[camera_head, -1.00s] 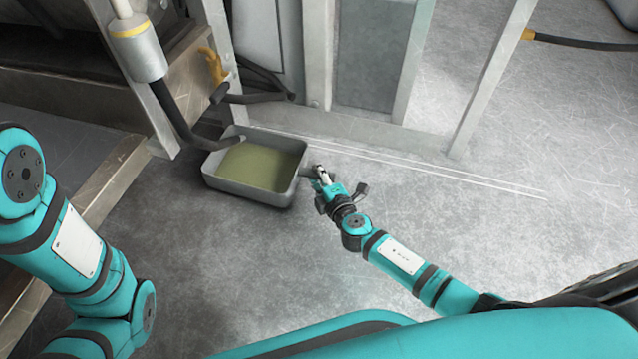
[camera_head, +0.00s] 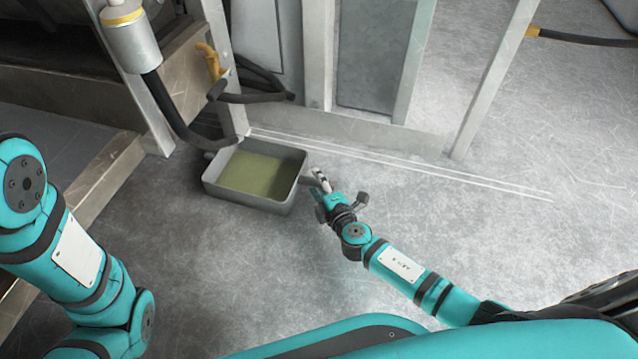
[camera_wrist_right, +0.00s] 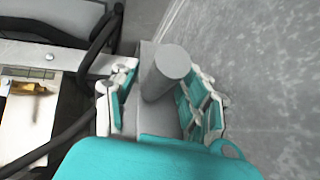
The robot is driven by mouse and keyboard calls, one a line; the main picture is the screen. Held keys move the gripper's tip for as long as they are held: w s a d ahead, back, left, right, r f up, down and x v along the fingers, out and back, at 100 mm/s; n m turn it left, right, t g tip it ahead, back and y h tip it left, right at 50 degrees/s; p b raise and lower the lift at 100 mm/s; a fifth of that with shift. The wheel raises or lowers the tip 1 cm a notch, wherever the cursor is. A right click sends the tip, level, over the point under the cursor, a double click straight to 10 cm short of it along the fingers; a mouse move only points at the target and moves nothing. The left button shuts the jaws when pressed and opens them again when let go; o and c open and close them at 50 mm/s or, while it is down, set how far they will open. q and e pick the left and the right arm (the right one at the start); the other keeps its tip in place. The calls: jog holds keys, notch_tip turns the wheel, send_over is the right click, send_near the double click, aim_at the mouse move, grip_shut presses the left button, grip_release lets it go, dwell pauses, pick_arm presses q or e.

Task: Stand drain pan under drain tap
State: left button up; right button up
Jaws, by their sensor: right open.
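The grey drain pan (camera_head: 246,203), with greenish liquid in it, rests upright on the floor near the frame post. Its round handle (camera_head: 308,181) points right. In the right wrist view the handle (camera_wrist_right: 166,70) lies between the spread fingers. My right gripper (camera_head: 320,186) is open around the handle; contact cannot be told. A yellow-handled tap (camera_head: 209,62) is by the post, behind and above the pan's far left side. A thick dark hose (camera_head: 175,112) from a grey cylinder ends near the pan's far left corner. Which outlet is the drain tap is unclear. My left gripper is out of view.
A metal frame (camera_head: 360,128) stands behind the pan. Dark hoses (camera_head: 262,97) loop beside the post. The floor (camera_head: 430,210) right of the pan is clear.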

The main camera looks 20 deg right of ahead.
jog(key=shift+r, duration=0.2)
jog(key=shift+s+p, duration=0.35)
jog(key=shift+s, duration=0.05)
jog(key=p+v, duration=0.3)
jog(key=v, duration=0.8)
jog(key=shift+s+d+r, duration=0.1)
jog(key=shift+r, duration=0.05)
